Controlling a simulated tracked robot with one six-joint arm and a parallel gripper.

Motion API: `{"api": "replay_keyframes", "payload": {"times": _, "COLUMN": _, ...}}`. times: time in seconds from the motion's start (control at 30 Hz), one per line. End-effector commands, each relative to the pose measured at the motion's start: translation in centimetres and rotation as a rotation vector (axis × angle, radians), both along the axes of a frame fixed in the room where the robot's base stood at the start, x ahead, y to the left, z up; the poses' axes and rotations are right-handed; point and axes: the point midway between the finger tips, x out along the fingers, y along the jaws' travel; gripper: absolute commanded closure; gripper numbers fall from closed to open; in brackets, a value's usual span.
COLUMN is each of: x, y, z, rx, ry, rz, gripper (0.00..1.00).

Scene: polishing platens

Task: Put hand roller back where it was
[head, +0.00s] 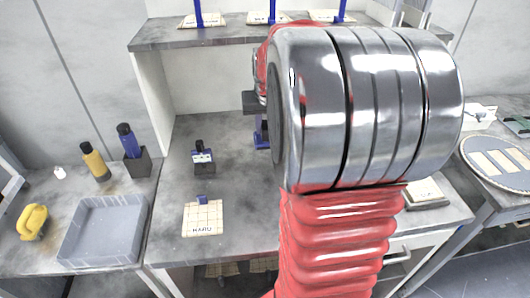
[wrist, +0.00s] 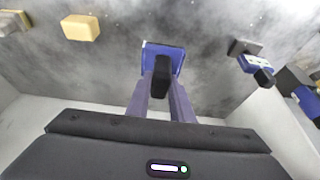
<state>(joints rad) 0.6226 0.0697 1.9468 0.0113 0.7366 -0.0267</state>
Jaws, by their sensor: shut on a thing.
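In the wrist view my gripper (wrist: 162,88) has its two blue-purple fingers closed on a blue piece with a black grip, which I take to be the hand roller (wrist: 178,54). Its far side is hidden, and I cannot tell whether it touches the bench. In the head view my arm hides most of the gripper (head: 262,134); only a blue part shows over the bench. The roller cannot be made out there.
A blue-and-white item with a black top (head: 203,158) stands on the grey bench (head: 165,195), left of my gripper. A tile pad marked HARD (head: 203,220) lies nearer. A grey tray (head: 103,230), yellow bottle (head: 95,163) and blue bottle (head: 130,142) are left. A shelf (head: 225,33) rises behind.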

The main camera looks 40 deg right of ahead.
Motion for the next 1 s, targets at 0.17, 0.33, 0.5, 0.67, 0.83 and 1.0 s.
{"api": "replay_keyframes", "payload": {"times": 0.17, "x": 0.0, "y": 0.1, "z": -3.0, "rx": 0.002, "ry": 0.002, "rz": 0.001, "gripper": 1.0}}
{"api": "replay_keyframes", "payload": {"times": 0.33, "x": 0.1, "y": 0.0, "z": -4.5, "rx": -0.001, "ry": -0.002, "rz": 0.002, "gripper": 1.0}}
{"api": "replay_keyframes", "payload": {"times": 0.5, "x": 0.1, "y": 0.1, "z": -4.6, "rx": -0.001, "ry": -0.002, "rz": 0.002, "gripper": 1.0}}
{"api": "replay_keyframes", "payload": {"times": 0.67, "x": 0.1, "y": 0.1, "z": -4.8, "rx": -0.001, "ry": -0.002, "rz": 0.002, "gripper": 1.0}}
{"api": "replay_keyframes", "payload": {"times": 0.83, "x": 0.1, "y": 0.2, "z": -6.5, "rx": 0.001, "ry": 0.002, "rz": 0.003, "gripper": 1.0}}
{"api": "replay_keyframes", "payload": {"times": 1.0, "x": 0.1, "y": 0.2, "z": -8.3, "rx": 0.0, "ry": 0.001, "rz": 0.003, "gripper": 1.0}}
